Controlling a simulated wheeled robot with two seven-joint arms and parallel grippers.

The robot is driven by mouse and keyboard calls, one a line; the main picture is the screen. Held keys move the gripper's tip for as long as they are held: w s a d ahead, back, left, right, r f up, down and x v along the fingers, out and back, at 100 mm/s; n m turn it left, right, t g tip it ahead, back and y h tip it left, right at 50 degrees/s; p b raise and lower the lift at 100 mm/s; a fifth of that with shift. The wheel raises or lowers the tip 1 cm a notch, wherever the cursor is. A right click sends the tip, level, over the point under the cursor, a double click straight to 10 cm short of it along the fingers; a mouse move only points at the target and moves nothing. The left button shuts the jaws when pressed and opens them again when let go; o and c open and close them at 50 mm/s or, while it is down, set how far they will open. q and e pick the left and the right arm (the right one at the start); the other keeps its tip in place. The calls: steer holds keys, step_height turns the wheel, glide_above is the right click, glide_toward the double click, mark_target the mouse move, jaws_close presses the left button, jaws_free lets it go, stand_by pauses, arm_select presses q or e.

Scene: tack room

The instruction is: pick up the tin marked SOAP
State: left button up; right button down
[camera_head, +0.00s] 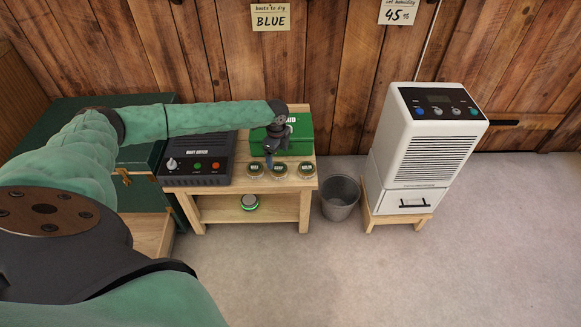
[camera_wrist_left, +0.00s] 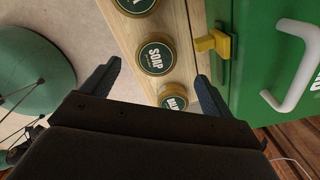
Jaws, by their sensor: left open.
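The tin marked SOAP (camera_wrist_left: 156,55) is round and gold-rimmed with a dark green lid, and its word reads clearly in the left wrist view. It is the middle of three tins in a row on the wooden table; in the head view it (camera_head: 279,171) stands near the front edge. My left gripper (camera_head: 269,156) is above the table, just behind the tins. In the left wrist view its open fingers (camera_wrist_left: 157,82) lie to either side of the SOAP tin, with nothing held between them. My right gripper is not in view.
Similar tins flank it on the left (camera_head: 255,170) and right (camera_head: 306,170). A green box (camera_head: 299,137) with a pale handle and yellow latch stands close behind. A dark boot dryer (camera_head: 197,160) is to the left. A bucket (camera_head: 340,197) and white dehumidifier (camera_head: 432,135) stand right.

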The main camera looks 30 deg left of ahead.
mark_target(278, 167)
arm_select(q)
steer(key=shift+w+a+f, duration=0.1)
steer(key=shift+w+a, duration=0.05)
steer(key=shift+w, duration=0.05)
steer(key=shift+f, duration=1.25)
steer(key=f, duration=0.2)
steer(key=s+f, duration=0.1)
steer(key=f, duration=0.1)
steer(key=shift+d, duration=0.25)
steer(key=shift+w+f, duration=0.1)
steer(key=shift+f, duration=0.35)
steer(key=shift+c, duration=0.2)
steer(key=c, duration=1.1)
